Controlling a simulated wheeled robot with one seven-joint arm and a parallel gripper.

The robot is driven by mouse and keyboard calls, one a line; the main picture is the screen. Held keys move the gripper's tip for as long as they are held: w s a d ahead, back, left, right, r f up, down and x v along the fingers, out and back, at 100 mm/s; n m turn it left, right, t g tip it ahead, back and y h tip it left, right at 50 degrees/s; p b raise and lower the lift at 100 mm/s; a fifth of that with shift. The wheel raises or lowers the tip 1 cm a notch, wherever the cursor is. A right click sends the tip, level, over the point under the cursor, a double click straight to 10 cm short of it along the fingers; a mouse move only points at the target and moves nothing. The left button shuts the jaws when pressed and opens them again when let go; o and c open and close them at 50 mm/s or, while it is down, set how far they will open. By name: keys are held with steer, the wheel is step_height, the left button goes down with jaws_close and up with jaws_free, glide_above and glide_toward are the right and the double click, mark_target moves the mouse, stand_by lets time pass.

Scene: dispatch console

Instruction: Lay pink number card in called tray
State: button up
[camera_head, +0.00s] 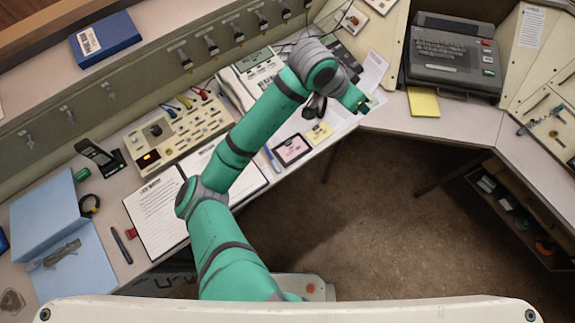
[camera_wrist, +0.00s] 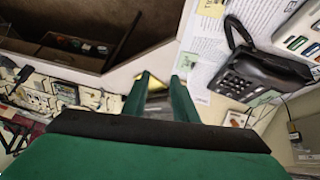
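A pink card (camera_head: 293,149) lies in a dark-edged holder or tray near the desk's front edge in the head view. A yellow card (camera_head: 320,132) lies just right of it. I cannot tell which tray is the called one. My gripper (camera_head: 361,106) is above the desk's inner corner, to the right of and beyond the pink card. In the wrist view my gripper (camera_wrist: 160,78) shows two green fingers set apart, with no pink card between them. A small pale and yellowish patch shows between the fingers; I cannot tell what it is.
A black phone (camera_wrist: 250,72) lies beside my fingers in the wrist view. A yellow pad (camera_head: 424,101) lies before the dark typewriter-like machine (camera_head: 453,58). An open binder (camera_head: 157,212) and switch panel (camera_head: 178,132) fill the left desk. Open floor (camera_head: 330,225) lies in front.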

steer(key=w+d+r+n+t+h, duration=0.1)
steer(key=d+r+n+t+h, duration=0.15)
steer(key=d, duration=0.25)
steer(key=d+r+n+t+h, duration=0.1)
steer(key=d+r+t+h, duration=0.15)
steer(key=d, duration=0.25)
steer(key=s+a+f+n+t+y, duration=0.8)
steer(key=s+a+f+n, duration=0.45)
steer(key=a, duration=0.25)
steer(key=s+a+m+y, duration=0.1)
steer(key=s+a+m, duration=0.1)
steer(key=s+a, duration=0.4)
steer(key=s+a+m+y, duration=0.2)
steer(key=s+a, duration=0.5)
steer(key=s, duration=0.8)
steer(key=shift+s+f+m+y, duration=0.25)
steer(key=shift+f+m, duration=0.2)
steer(key=shift+m, duration=0.25)
steer(key=shift+a, duration=0.1)
